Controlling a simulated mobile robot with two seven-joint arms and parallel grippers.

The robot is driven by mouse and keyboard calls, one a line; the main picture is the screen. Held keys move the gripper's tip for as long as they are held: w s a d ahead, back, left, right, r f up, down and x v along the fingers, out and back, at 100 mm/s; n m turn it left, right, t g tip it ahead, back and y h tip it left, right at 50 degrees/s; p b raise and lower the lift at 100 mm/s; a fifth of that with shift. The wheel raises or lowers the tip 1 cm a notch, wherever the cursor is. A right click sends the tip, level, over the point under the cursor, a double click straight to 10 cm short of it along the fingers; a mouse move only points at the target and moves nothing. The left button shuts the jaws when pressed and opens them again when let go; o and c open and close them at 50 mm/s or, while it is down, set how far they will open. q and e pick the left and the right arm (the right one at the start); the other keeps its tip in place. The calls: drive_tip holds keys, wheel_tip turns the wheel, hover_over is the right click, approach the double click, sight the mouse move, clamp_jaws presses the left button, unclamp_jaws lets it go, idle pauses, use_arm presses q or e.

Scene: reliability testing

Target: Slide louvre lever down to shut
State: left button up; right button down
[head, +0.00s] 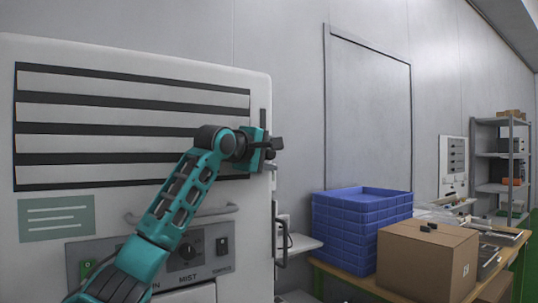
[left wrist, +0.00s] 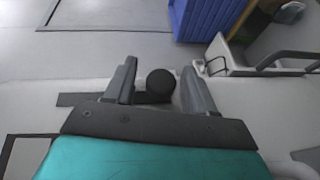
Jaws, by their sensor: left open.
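The louvre (head: 130,105), a set of wide pale slats with dark gaps, fills the upper front of the white cabinet at the left of the head view. A dark upright slot (head: 263,118) runs beside its right end. My left gripper (head: 277,146) is at the cabinet's right edge, in front of the slot's lower part. In the left wrist view its jaws (left wrist: 160,70) are open, with a round black lever knob (left wrist: 160,83) between them, nearer the right finger. Contact with the knob cannot be told. In the head view the gripper hides the knob. My right gripper is out of view.
Below the louvre are a grab bar (head: 205,214) and a control panel with a knob (head: 187,251) and switches. Stacked blue crates (head: 345,235) and a cardboard box (head: 428,262) stand on a table at right. A shelf rack (head: 500,155) is farther back.

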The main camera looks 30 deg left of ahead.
use_arm(q)
drive_tip(key=shift+s, duration=0.1)
drive_tip(key=shift+s, duration=0.3)
drive_tip(key=s+r+b, duration=0.1)
drive_tip(key=s+b, duration=0.1)
drive_tip(key=s, duration=1)
drive_tip(key=shift+r, duration=0.3)
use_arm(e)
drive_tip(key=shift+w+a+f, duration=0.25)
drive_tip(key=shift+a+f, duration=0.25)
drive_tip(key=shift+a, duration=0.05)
use_arm(q)
drive_tip(key=shift+w+d+f, duration=0.1)
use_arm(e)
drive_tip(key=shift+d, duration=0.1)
